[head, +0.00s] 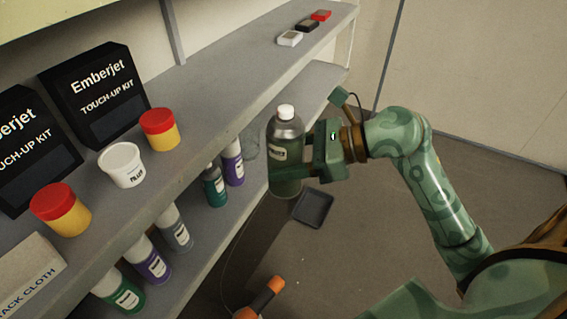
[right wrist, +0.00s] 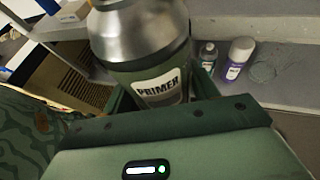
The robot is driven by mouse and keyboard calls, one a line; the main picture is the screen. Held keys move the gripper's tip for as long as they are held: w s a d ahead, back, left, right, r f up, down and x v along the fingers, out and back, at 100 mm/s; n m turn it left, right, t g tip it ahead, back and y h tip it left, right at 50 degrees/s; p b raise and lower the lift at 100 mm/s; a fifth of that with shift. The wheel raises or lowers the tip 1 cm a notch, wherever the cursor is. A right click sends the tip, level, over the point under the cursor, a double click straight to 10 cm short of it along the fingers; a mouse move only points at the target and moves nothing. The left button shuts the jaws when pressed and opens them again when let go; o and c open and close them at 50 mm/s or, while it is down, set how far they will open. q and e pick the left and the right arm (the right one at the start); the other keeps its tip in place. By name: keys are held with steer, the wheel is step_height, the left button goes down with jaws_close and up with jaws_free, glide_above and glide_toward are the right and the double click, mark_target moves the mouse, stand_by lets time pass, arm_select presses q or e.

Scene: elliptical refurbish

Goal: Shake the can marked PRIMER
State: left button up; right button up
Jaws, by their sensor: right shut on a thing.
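The can marked PRIMER (head: 286,148) is green with a silver shoulder and a white cap. It is upright and held off the shelf, in front of the shelf's edge. In the right wrist view its label reads PRIMER on the can (right wrist: 150,60) close to the camera. My right gripper (head: 300,160) is shut on the can's body from the right. Its fingers are partly hidden by the can. My left gripper is not in view.
The upper shelf (head: 200,90) carries black Emberjet kit boxes (head: 95,90), red-lidded yellow jars (head: 160,129) and a white tub (head: 122,164). Several spray cans (head: 215,185) stand on the lower shelf. A dark tray (head: 313,207) lies below; open floor is at right.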

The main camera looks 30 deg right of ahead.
mark_target(287, 136)
step_height(287, 136, up, 4)
steer(key=shift+r, duration=0.25)
step_height(287, 136, down, 6)
steer(key=shift+f, duration=0.15)
step_height(287, 136, up, 7)
steer(key=shift+f, duration=0.15)
step_height(287, 136, down, 7)
steer(key=shift+w+d+f, duration=0.1)
steer(key=shift+f, duration=0.1)
steer(key=shift+c, duration=0.7)
step_height(287, 136, up, 6)
steer(key=shift+r, duration=0.2)
steer(key=shift+f, duration=0.35)
step_height(287, 136, down, 6)
steer(key=shift+f, duration=0.1)
step_height(287, 136, up, 8)
steer(key=shift+f, duration=0.1)
step_height(287, 136, down, 8)
steer(key=shift+r, duration=0.2)
jaws_close()
steer(key=shift+r, duration=0.15)
